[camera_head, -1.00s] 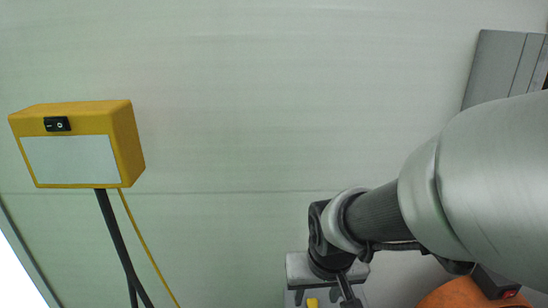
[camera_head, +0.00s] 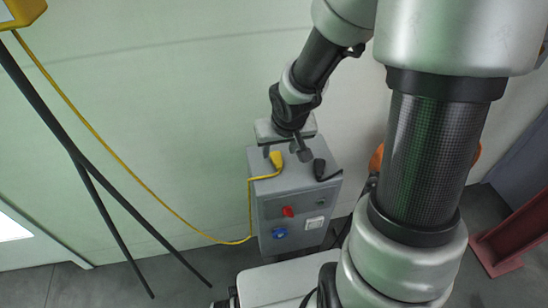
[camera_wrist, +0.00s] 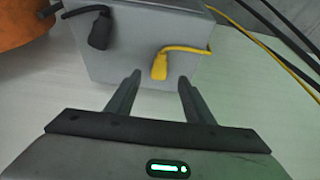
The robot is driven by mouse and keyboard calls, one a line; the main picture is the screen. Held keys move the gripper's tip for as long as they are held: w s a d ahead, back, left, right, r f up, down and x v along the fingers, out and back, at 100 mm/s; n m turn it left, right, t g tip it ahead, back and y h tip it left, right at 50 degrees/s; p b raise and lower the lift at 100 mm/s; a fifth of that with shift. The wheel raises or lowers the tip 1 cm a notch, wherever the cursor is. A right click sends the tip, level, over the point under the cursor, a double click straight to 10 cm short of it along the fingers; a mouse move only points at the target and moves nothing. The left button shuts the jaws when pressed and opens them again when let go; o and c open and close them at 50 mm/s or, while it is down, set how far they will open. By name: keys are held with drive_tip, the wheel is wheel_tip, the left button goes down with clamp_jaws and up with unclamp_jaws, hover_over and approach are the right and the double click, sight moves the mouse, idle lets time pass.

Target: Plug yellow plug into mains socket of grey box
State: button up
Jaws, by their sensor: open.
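The yellow plug (camera_head: 277,160) lies on top of the grey box (camera_head: 262,192), near its back left, with its yellow cable running off over the left side. In the wrist view the plug (camera_wrist: 159,67) shows between and just beyond the fingertips. My gripper (camera_head: 285,152) is open and empty above the box top, close to the plug; its two fingers also show in the wrist view (camera_wrist: 160,78). The box's front has a blue socket (camera_head: 280,233) at lower left and a white socket-like fitting (camera_head: 314,223) at right. I cannot tell which is the mains socket.
A black plug (camera_head: 320,169) with a dark cable lies on the box top, right of the yellow one. A red switch (camera_head: 287,211) sits on the front. Dark stand legs (camera_head: 88,165) stand left. An orange object (camera_wrist: 22,30) is beside the box. A pale wall is behind.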

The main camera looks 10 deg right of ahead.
sight(277, 158)
drive_tip(key=b+x, duration=0.3)
drive_tip(key=x, duration=0.3)
drive_tip(key=c, duration=1.2)
